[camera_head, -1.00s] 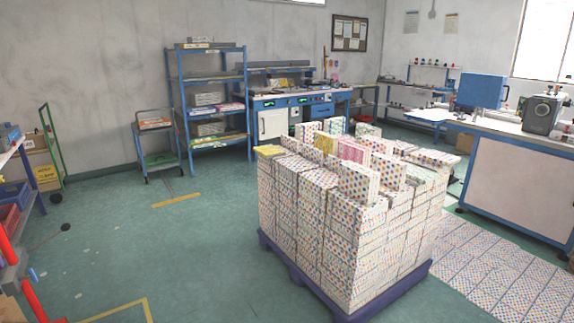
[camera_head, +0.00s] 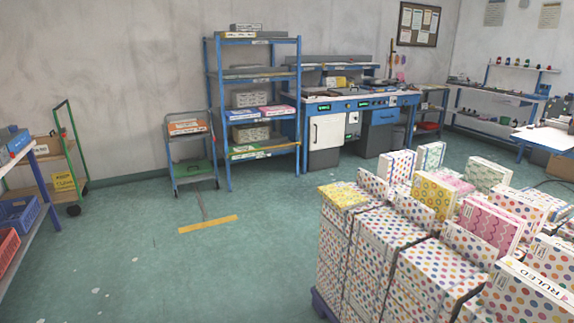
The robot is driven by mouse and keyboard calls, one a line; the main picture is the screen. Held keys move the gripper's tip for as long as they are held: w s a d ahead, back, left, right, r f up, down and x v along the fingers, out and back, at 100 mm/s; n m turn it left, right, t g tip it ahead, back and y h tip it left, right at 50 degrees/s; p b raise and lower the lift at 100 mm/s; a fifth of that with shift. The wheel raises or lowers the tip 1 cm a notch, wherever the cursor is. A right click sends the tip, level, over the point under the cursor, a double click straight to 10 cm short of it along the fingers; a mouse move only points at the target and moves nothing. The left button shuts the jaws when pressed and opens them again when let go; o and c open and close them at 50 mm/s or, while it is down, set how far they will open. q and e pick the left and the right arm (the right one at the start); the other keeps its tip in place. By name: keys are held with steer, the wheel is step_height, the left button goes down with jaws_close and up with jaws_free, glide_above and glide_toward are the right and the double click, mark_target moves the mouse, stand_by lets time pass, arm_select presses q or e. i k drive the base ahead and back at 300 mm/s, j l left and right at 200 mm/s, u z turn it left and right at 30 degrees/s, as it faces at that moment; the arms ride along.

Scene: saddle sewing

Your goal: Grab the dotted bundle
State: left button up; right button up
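White bundles with multicoloured dots are stacked in a large block at the lower right. One dotted bundle (camera_head: 440,272) lies in the top layer near the front, and another (camera_head: 397,166) stands upright at the back of the stack. Yellow (camera_head: 433,194) and pink (camera_head: 489,222) patterned bundles stand among them. Which dotted bundle is meant I cannot tell. The right part of the stack is cut off by the picture edge. Neither of my grippers is in view.
The stack rests on a blue pallet (camera_head: 322,306), of which a corner shows. Green floor (camera_head: 185,275) is clear to its left. Blue shelving (camera_head: 229,120), a small cart (camera_head: 190,152) and a workbench (camera_head: 345,108) stand along the back wall. A green-framed trolley (camera_head: 62,170) is at left.

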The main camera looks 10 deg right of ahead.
mark_target(396, 167)
steer(key=i+j+z, duration=0.15)
steer(key=i+z, duration=0.3)
steer(key=i+j+z, duration=0.35)
steer(key=i+z, duration=0.15)
steer(key=i+j+z, duration=0.45)
steer(key=i+j, duration=0.05)
steer(key=i, duration=0.05)
